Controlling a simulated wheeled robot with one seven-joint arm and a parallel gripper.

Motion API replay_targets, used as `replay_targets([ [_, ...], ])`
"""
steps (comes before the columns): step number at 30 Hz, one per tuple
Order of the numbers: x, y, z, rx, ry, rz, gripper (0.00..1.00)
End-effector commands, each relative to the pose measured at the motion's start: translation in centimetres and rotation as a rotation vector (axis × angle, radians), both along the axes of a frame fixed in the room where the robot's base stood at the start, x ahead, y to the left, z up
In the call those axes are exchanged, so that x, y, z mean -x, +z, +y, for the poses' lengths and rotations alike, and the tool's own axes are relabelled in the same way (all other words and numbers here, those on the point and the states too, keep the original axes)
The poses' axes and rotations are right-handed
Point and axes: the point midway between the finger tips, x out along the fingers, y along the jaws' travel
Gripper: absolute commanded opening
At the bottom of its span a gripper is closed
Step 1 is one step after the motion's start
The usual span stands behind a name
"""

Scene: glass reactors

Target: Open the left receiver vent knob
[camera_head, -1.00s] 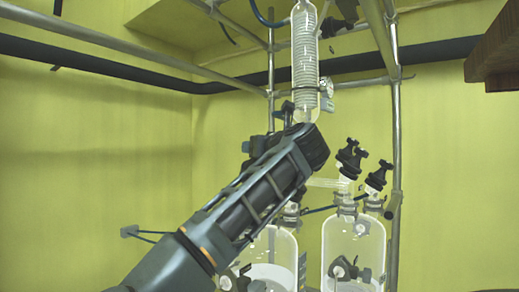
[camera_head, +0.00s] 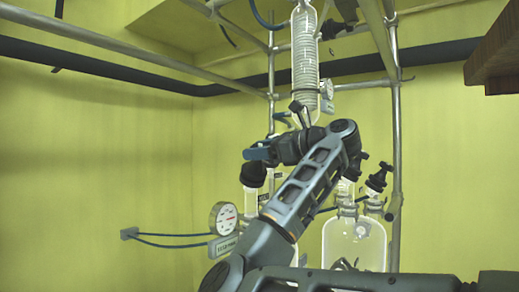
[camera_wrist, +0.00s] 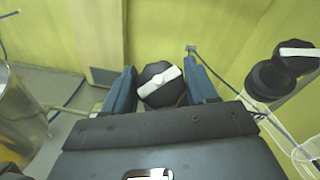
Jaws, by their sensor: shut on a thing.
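A black knob with a white bar across its top (camera_wrist: 158,84) sits between the two blue fingers of my gripper (camera_wrist: 161,86) in the wrist view. My gripper is shut on this knob, with one finger at each side. The white bar lies slightly tilted. In the head view my gripper (camera_head: 262,152) points left, below the coiled glass condenser, and the held knob cannot be made out there. The left receiver is mostly hidden behind my arm. A second black knob with a white bar (camera_wrist: 295,58) is at the right in the wrist view, apart from the fingers.
The right glass receiver (camera_head: 353,243) stands right of my arm, with a black valve (camera_head: 379,178) on top. The condenser (camera_head: 305,60) hangs above my gripper. Metal frame poles (camera_head: 394,140) stand close by. A round gauge (camera_head: 223,217) is at the left.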

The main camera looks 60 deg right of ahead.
Motion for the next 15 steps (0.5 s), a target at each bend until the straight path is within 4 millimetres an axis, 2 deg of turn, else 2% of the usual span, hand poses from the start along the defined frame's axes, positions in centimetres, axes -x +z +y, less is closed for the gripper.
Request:
replay_targets([
  [15, 0.15, -0.14, -0.26, 0.181, 0.362, 0.123, 0.27],
])
